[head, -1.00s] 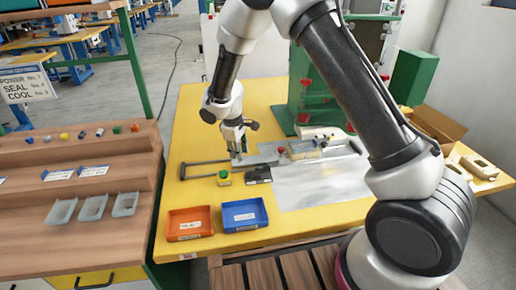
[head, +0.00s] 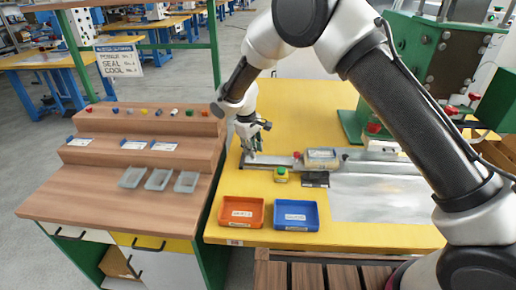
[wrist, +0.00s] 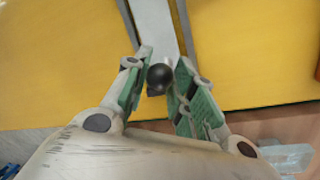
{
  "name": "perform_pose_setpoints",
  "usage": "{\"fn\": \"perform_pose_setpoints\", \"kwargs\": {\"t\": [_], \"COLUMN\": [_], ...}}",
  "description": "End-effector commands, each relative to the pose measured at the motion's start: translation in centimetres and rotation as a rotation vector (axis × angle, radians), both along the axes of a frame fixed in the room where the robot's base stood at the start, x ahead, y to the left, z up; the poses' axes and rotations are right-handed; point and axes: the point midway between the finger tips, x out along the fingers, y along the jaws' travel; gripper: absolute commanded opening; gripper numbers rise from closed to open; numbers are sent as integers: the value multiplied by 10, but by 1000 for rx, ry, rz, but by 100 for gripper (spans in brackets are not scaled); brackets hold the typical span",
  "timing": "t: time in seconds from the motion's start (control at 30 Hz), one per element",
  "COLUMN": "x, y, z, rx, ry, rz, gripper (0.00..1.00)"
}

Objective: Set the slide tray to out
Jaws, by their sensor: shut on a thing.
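The slide tray (head: 277,161) is a flat grey metal piece on the yellow table, reaching left past the green button on its small yellow box (head: 281,175). My gripper (head: 251,156) is at the tray's left end. In the wrist view, my gripper (wrist: 158,80) is shut on a black ball knob (wrist: 160,76), with a grey bar (wrist: 153,25) of the tray running away from it. A clear-topped part (head: 322,157) and a red knob (head: 296,154) are at the tray's right. The rails under the tray are mostly hidden.
An orange bin (head: 242,213) and a blue bin (head: 296,215) stand at the table's front. A dark box (head: 315,179) lies beside the button. A wooden stepped bench (head: 110,190) stands left, close to the table edge. A green machine (head: 430,60) stands behind right.

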Motion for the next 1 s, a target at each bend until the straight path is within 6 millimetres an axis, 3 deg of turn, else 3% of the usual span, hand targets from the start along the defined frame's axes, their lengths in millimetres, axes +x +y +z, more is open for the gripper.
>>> {"fn": "perform_pose_setpoints", "kwargs": {"t": [0.3, 0.33, 0.47, 0.8, 1.0], "x": [-1, -1, -1, 0, -5], "y": [6, 6, 6, 4, 8], "z": [1, 1, 1, 3, 33], "rx": [7, 8, 8, 5, 6], "ry": [-4, -4, -4, -4, -5], "rz": [6, 6, 6, 4, 6], "gripper": [0, 27, 48, 48, 48]}}
